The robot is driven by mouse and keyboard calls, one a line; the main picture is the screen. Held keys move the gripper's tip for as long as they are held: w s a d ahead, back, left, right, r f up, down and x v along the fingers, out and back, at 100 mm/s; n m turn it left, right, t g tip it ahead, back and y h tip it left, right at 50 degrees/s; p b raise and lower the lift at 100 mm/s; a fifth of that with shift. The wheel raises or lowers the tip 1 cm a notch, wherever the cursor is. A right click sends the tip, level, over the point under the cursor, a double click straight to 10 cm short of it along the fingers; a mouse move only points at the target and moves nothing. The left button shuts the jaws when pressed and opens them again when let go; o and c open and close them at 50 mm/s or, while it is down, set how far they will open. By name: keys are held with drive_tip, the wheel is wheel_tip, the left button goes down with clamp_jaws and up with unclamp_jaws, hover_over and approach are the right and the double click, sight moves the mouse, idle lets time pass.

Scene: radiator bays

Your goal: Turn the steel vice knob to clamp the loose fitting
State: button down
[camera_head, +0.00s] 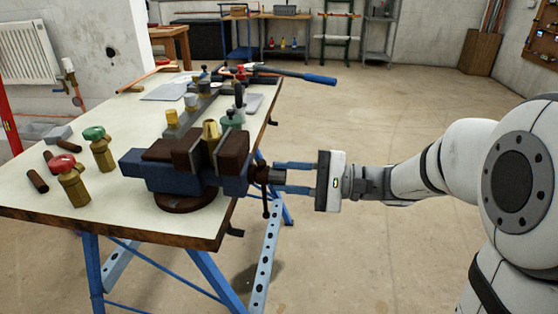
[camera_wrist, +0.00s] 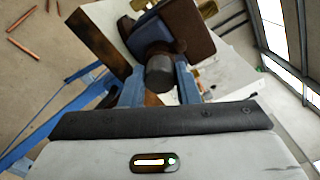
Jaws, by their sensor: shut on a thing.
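The vice (camera_head: 165,180) is blue with brown jaws and stands at the table's near right edge. A brass fitting (camera_head: 211,131) stands upright between its jaws; whether they grip it tightly I cannot tell. The steel knob (camera_head: 277,176) sticks out of the vice's right end. In the wrist view the knob (camera_wrist: 160,74) is a dark grey cylinder in front of the vice (camera_wrist: 157,30). My gripper (camera_head: 274,178) is shut on the knob from the right, with one blue finger on each side. The fingers also show in the wrist view (camera_wrist: 159,82).
The pale worktable (camera_head: 110,205) carries red- and green-handled brass valves (camera_head: 75,185) and several copper pieces on the left. More fittings and a blue-handled tool (camera_head: 295,74) lie behind the vice. Right of the table is open floor (camera_head: 370,120).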

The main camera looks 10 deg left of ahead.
drive_tip(key=m+p, duration=1.4)
drive_tip(key=p, duration=0.7)
drive_tip(key=shift+r+m, duration=0.15)
drive_tip(key=shift+m, duration=0.25)
drive_tip(key=c, duration=1.5)
unclamp_jaws()
drive_tip(key=shift+d+f+b, duration=0.1)
drive_tip(key=shift+f+b, duration=0.2)
drive_tip(key=shift+b, duration=0.1)
drive_tip(key=shift+o, duration=1.1)
drive_tip(key=shift+r, duration=0.1)
drive_tip(key=d, duration=0.7)
drive_tip(key=shift+p, duration=0.4)
drive_tip(key=shift+s, duration=0.1)
